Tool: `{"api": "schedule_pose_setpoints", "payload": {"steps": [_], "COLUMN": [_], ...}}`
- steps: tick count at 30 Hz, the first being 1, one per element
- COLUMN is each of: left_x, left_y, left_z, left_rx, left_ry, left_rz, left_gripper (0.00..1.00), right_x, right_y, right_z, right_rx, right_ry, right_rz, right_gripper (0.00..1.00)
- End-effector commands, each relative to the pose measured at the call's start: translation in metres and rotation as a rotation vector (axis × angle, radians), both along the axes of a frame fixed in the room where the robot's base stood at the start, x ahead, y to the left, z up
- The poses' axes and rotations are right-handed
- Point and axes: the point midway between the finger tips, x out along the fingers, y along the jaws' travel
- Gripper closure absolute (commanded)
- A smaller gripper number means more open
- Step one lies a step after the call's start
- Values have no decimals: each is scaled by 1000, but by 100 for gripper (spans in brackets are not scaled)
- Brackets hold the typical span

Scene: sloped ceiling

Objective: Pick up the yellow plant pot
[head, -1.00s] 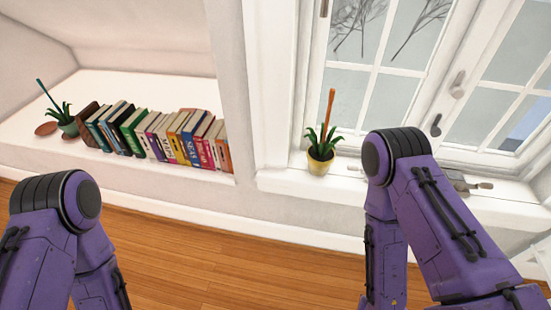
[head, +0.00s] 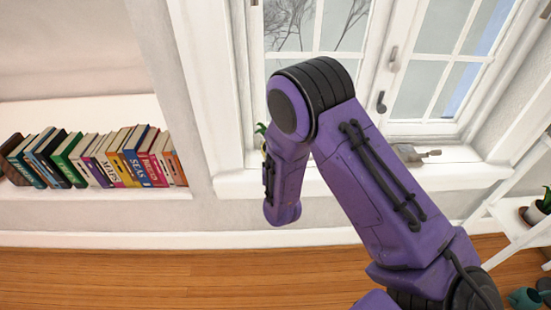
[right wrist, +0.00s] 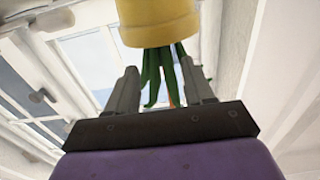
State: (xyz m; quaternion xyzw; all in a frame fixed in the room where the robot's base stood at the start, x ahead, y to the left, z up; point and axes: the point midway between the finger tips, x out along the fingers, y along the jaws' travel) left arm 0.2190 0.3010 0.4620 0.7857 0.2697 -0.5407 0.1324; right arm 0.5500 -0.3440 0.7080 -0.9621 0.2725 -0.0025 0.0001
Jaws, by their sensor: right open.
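The yellow plant pot (right wrist: 158,20) is at the top of the right wrist view, with its green leaves (right wrist: 160,75) pointing down in the picture. My right gripper (right wrist: 158,66) is open. Its fingers stand on either side of the leaves, near the pot's rim, and I cannot tell whether they touch anything. In the head view my right arm hides most of the plant on the windowsill. Only a few leaf tips (head: 261,128) show at the arm's left edge. The right gripper is hidden there. My left gripper is not in view.
A row of books (head: 105,157) stands on the ledge at the left. The white windowsill (head: 335,182) runs under the closed window. A grey object (head: 412,153) lies on it at the right. A white shelf (head: 510,225) with a potted plant stands at the far right.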

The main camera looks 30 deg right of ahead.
Motion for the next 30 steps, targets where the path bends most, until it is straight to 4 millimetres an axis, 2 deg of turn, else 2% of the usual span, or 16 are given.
{"api": "schedule_pose_setpoints", "payload": {"steps": [12,20,24,25,30], "left_x": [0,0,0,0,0], "left_y": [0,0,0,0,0], "left_z": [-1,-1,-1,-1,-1], "left_rx": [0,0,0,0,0], "left_ry": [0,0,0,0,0], "left_rz": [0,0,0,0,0], "left_gripper": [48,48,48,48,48], "right_x": [55,58,58,58,58], "right_y": [-27,-29,-29,-29,-29], "right_z": [-3,-3,-3,-3,-4], "right_rx": [2,1,1,1,1], "right_ry": [3,5,5,5,5], "right_rz": [0,3,3,3,3], "right_gripper": [48,48,93,100,100]}}
